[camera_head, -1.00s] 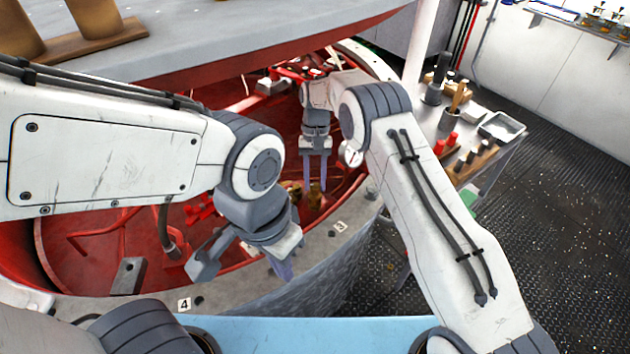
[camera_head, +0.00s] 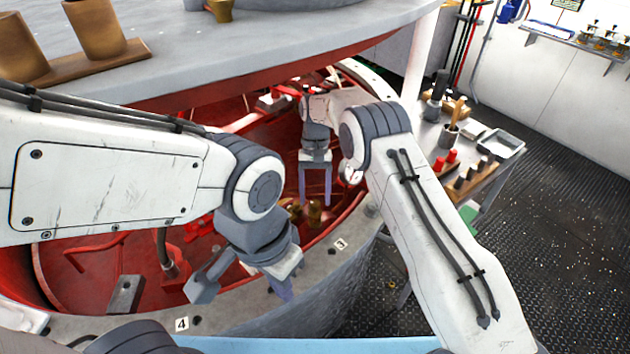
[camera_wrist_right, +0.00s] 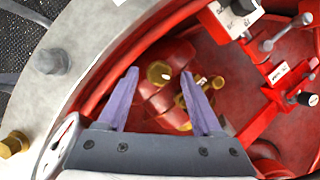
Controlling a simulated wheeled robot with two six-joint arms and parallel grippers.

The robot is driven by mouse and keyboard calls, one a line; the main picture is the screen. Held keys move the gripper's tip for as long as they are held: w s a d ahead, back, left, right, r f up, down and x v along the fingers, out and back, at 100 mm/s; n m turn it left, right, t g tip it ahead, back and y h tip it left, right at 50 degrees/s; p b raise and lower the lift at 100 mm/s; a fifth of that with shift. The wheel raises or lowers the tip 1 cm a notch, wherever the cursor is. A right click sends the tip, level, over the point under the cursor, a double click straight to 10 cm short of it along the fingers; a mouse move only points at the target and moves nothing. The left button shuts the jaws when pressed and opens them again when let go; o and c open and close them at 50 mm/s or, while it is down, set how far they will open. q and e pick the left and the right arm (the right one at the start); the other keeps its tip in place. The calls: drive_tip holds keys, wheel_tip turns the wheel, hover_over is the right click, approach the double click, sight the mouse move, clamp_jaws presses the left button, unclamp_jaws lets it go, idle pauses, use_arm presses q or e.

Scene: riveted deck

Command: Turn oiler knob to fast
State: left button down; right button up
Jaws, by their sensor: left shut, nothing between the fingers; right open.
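My right gripper (camera_head: 315,192) points down inside the red well, its fingers apart and empty. In the right wrist view its open fingertips (camera_wrist_right: 158,74) stand on either side of a round brass cap (camera_wrist_right: 159,73) on a red fitting; contact cannot be told. A brass piece with a small handle (camera_wrist_right: 190,98) sits beside the cap, partly behind a finger. Small brass fittings (camera_head: 314,213) show below the right gripper in the head view. Which part is the oiler knob, and any fast marking, cannot be made out. My left gripper (camera_head: 282,290) is shut and empty over the grey rim.
The grey rim (camera_head: 330,264) carries number plates and bolts. A black knob (camera_wrist_right: 308,99) and a labelled box (camera_wrist_right: 232,18) sit among red brackets in the wrist view. A round gauge (camera_wrist_right: 60,142) is beside my right gripper. A tool bench (camera_head: 475,170) stands right.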

drive_tip(key=p+v, duration=0.2)
drive_tip(key=v, duration=0.7)
drive_tip(key=shift+r, duration=0.25)
